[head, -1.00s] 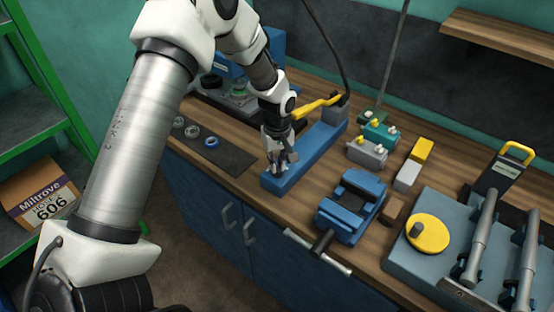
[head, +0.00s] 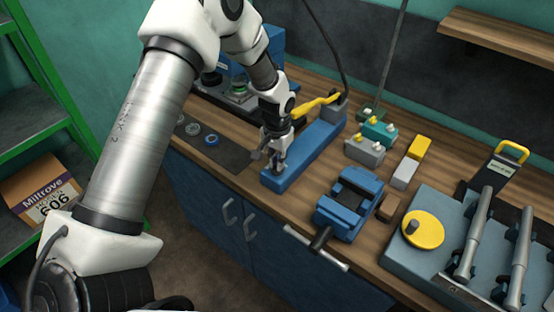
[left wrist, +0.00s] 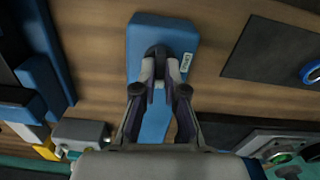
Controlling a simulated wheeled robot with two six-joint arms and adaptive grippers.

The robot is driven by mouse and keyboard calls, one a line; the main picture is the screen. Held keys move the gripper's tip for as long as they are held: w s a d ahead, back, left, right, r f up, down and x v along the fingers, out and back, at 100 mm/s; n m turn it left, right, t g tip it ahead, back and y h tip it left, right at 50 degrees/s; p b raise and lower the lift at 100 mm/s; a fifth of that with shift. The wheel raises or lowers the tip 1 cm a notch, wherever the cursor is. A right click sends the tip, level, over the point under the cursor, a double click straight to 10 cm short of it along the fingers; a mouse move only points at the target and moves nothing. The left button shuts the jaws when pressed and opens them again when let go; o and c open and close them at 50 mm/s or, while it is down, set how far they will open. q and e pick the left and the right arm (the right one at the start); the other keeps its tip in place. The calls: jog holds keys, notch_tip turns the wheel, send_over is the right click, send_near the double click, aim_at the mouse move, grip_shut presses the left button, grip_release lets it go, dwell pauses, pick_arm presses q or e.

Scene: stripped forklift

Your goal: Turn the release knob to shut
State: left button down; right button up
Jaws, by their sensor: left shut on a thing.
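A long blue pump body (head: 317,148) with a yellow lever (head: 318,104) lies on the wooden bench. In the left wrist view its blue end (left wrist: 184,36) carries a small white label beside a dark release knob (left wrist: 157,50). My left gripper (head: 277,168) points down over the near end of this body. In the left wrist view its two fingertips (left wrist: 158,76) are shut on the dark knob, one on each side. The fingers hide part of the knob, and its turned position cannot be read. My right gripper is in neither view.
A blue vise (head: 348,203) stands right of the pump body, with grey and teal valve blocks (head: 365,149) behind. A dark mat (head: 225,153) with several rings lies to the left. A grey fixture with a yellow disc (head: 423,230) is at the right.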

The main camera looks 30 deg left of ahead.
pick_arm(q)
jog(key=shift+s+f+m, duration=0.2)
jog(key=shift+s+m, duration=0.05)
jog(key=shift+m, duration=0.35)
jog(key=c, duration=1.2)
grip_release()
jog(key=shift+c, duration=0.2)
jog(key=shift+w+r, duration=0.1)
jog(key=shift+w, duration=0.05)
jog(key=shift+r, duration=0.3)
notch_tip(320, 180, up, 11)
jog(key=shift+r, duration=0.2)
